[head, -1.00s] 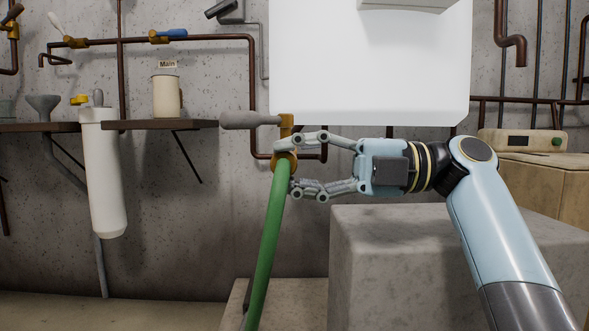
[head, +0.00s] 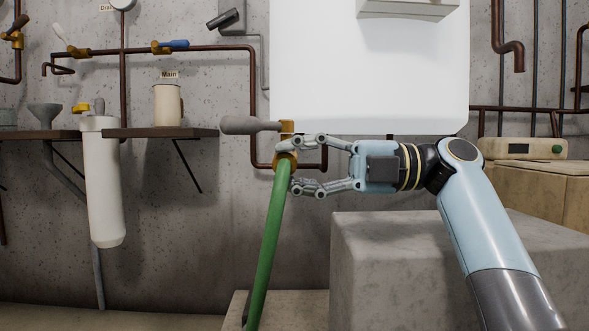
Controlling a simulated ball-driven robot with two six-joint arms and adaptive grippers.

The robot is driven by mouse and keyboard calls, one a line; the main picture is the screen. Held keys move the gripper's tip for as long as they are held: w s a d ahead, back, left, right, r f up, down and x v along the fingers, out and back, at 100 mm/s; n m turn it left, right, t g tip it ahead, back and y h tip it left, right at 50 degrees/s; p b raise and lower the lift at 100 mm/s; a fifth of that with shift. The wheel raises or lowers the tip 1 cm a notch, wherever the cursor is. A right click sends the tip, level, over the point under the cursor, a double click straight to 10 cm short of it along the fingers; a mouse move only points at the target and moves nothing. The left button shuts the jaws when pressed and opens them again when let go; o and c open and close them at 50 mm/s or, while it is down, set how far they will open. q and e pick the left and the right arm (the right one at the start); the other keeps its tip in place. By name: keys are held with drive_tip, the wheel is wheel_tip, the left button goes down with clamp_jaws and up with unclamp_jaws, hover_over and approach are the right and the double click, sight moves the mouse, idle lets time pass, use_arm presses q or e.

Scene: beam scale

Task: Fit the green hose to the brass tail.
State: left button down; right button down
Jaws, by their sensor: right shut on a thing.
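The green hose (head: 267,250) rises from the floor area, and its upper end meets the brass tail (head: 286,158) below a brass valve with a grey lever (head: 250,125). My right gripper (head: 291,165) comes in from the right with its fingers around the hose's top end, shut on the hose. The fingers partly hide the joint, so I cannot tell how far the hose sits over the tail. My left gripper does not show.
A white boiler (head: 370,70) hangs just above my right gripper. A concrete block (head: 450,265) stands below my right arm. Copper pipes (head: 215,48) run along the wall.

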drive_tip(key=c, duration=0.9)
unclamp_jaws()
drive_tip(key=d, duration=1.2)
drive_tip(key=shift+s+f, duration=0.15)
